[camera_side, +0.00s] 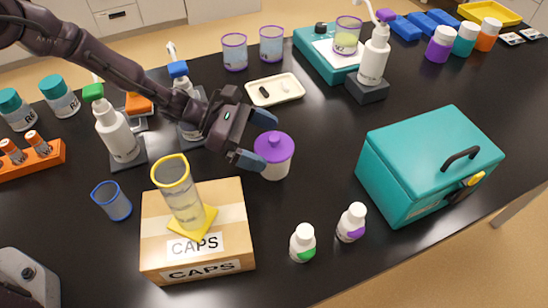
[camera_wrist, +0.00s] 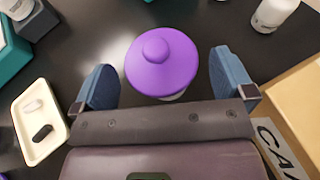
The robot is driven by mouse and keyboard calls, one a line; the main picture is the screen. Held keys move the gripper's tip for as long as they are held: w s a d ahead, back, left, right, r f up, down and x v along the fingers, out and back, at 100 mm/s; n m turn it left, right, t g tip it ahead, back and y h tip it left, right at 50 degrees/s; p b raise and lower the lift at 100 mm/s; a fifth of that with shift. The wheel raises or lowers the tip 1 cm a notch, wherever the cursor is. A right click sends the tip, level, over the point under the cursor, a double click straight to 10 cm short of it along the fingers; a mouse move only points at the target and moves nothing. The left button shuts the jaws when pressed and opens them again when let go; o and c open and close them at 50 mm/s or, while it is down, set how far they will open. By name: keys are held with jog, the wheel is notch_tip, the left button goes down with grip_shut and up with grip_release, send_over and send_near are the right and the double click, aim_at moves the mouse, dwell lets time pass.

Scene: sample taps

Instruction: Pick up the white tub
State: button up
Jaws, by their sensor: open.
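The white tub (camera_side: 275,168) has a purple knobbed lid and stands upright on the black bench in the middle of the side view. In the wrist view its purple lid (camera_wrist: 162,62) hides nearly all of its white body. My gripper (camera_side: 256,139) is open and empty, with its blue fingers beside the tub. In the wrist view the lid lies between and slightly beyond the two fingertips of my gripper (camera_wrist: 168,75), with a gap on each side. I cannot tell from the views whether either finger touches the tub.
A cardboard box (camera_side: 198,256) marked CAPS bears a yellow-rimmed cylinder (camera_side: 178,186), close to the gripper. A cream tray (camera_side: 275,90) lies behind the tub. A teal case (camera_side: 425,165) stands at right, and two small white bottles (camera_side: 302,241) (camera_side: 351,222) stand in front. Bare bench lies right of the tub.

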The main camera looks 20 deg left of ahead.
jog(key=shift+x, duration=1.45)
jog(key=c, duration=0.8)
jog(key=shift+c, duration=0.2)
